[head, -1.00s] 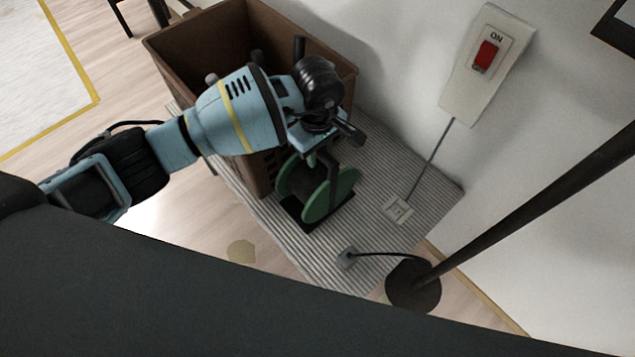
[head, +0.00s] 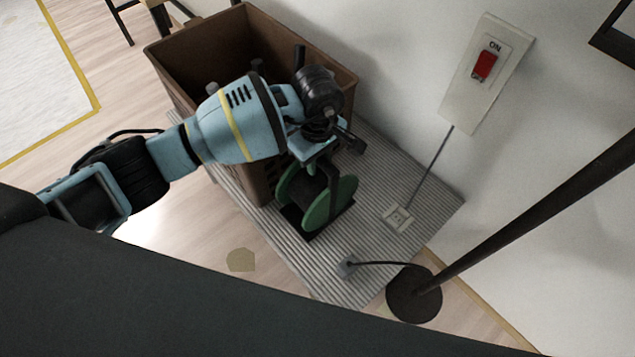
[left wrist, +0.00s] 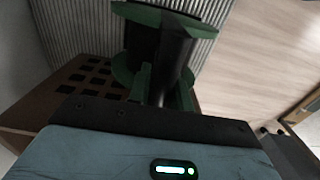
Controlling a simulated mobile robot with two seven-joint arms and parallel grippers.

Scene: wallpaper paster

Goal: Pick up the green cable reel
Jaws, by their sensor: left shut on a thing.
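The green cable reel (head: 336,204) has green end discs and a dark core. It is on a black base (head: 297,221) over the grey ribbed mat, beside the brown crate. My left gripper (head: 318,165) reaches in from the left and is shut on the reel's upper part. In the left wrist view the reel (left wrist: 165,20) is at the top, with the gripper (left wrist: 165,95) closed around its dark upright part. The exact contact is partly hidden by the wrist. My right gripper is not in view.
The brown crate (head: 185,50) stands right behind the reel. A wall switch (head: 484,66) marked ON, a cable and a socket box (head: 398,219) are at the right. A dark pole on a round foot (head: 414,293) stands at the lower right. The mat (head: 425,190) has bare room beside the reel.

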